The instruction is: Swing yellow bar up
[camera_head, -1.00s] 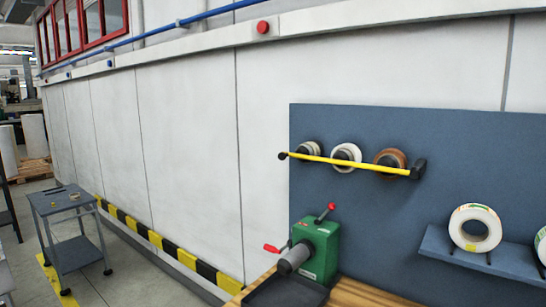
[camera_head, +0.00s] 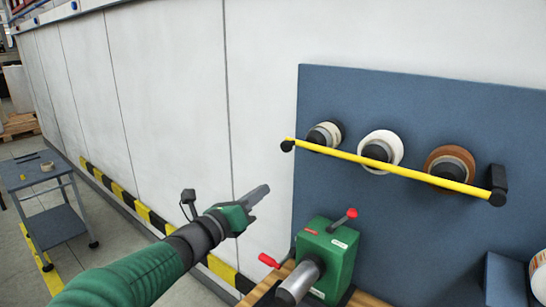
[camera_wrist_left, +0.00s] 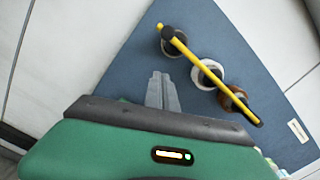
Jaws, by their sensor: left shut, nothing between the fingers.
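The yellow bar (camera_head: 395,171) runs across the blue panel in front of several tape rolls. Its black left end is a little higher than its right end, which sits at a black bracket (camera_head: 497,184). The bar also shows in the left wrist view (camera_wrist_left: 212,75), beyond the fingers. My left gripper (camera_head: 258,195) is shut and empty, left of the panel and below the bar's left end, apart from it. Its closed fingers show in the left wrist view (camera_wrist_left: 161,92). My right gripper is not in view.
The blue panel (camera_head: 420,105) holds white, beige and brown rolls on pegs. A green machine (camera_head: 328,255) with red-knobbed levers stands on the wooden bench below. A grey cart (camera_head: 45,200) stands at far left.

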